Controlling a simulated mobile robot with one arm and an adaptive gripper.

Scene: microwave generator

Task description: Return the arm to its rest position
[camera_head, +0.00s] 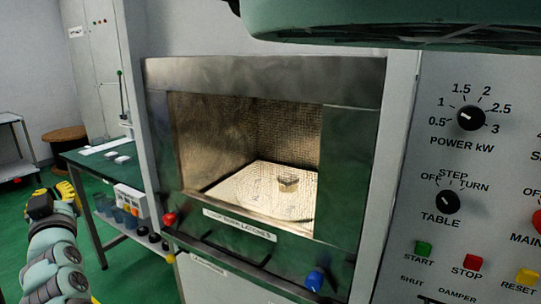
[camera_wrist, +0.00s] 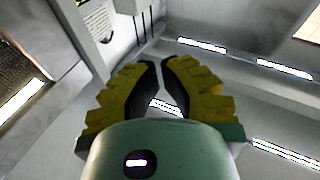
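My gripper (camera_wrist: 160,63) points up and away in the wrist view, with its two yellow-and-black fingers drawn in and their tips almost meeting. Only a narrow gap shows between them, with nothing in it. In the head view, my arm rises from the lower left corner and the yellow gripper (camera_head: 66,190) is at the far left, beside the green table and well apart from the microwave chamber (camera_head: 262,75). The chamber stands open at the front, and a small round container (camera_head: 288,183) sits on the light plate (camera_head: 240,192) inside it. No object shows in the gripper.
A control panel (camera_head: 440,150) with knobs and buttons is at the right. A red knob (camera_head: 169,219) and a blue knob (camera_head: 314,281) stick out below the chamber. A cable drum (camera_head: 65,139) stands behind.

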